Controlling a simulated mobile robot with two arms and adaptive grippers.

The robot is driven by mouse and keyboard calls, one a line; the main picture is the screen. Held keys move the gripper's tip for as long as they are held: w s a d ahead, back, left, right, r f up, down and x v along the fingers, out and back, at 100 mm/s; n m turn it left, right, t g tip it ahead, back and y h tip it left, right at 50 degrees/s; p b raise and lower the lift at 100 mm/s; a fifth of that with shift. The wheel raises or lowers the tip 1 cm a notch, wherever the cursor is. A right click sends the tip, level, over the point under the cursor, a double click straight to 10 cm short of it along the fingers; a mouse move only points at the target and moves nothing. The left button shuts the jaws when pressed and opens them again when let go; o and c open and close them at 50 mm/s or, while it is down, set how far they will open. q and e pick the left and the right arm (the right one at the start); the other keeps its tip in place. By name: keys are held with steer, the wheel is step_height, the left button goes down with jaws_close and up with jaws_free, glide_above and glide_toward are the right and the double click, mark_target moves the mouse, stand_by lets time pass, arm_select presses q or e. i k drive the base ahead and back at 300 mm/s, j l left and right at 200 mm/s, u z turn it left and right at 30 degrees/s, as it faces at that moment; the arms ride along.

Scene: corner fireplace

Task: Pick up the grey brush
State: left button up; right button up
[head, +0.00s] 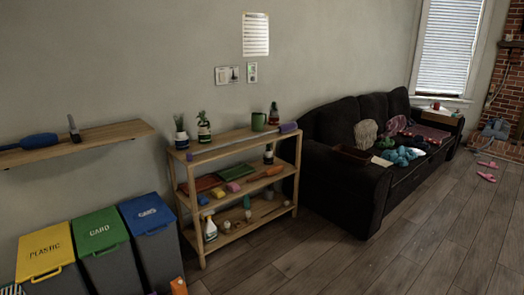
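I cannot identify the grey brush with certainty. A small dark grey upright object (74,128), possibly a brush, stands on the wooden wall shelf (110,136) at the left. A long thin grey item with a purple end (288,127) lies along the top of the wooden rack (194,161); its exact kind is unclear. Neither of my grippers is in view.
A blue item (38,141) lies on the wall shelf. Yellow (44,250), green (98,230) and blue (146,213) lidded bins stand below it. A black sofa (345,185) stands right of the rack.

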mark_target(74, 133)
steer(key=i+l+z, duration=0.2)
steer(key=i+z, duration=0.5)
steer(key=i, duration=0.2)
steer(key=i+z, duration=0.35)
steer(key=i, duration=0.15)
steer(key=i+j+u, duration=0.1)
steer(key=i+u, duration=1.1)
steer(key=i+l+u, duration=0.25)
steer(key=u, duration=0.15)
steer(key=i+u, duration=0.2)
steer(key=u, duration=0.25)
steer(key=i+u, duration=0.2)
steer(key=u, duration=0.25)
steer(key=i+u, duration=0.2)
steer(key=u, duration=0.25)
steer(key=i+l+u, duration=0.15)
steer(key=u, duration=0.3)
steer(key=i+l+u, duration=0.1)
steer(key=l+u, duration=0.15)
steer(key=u, duration=0.2)
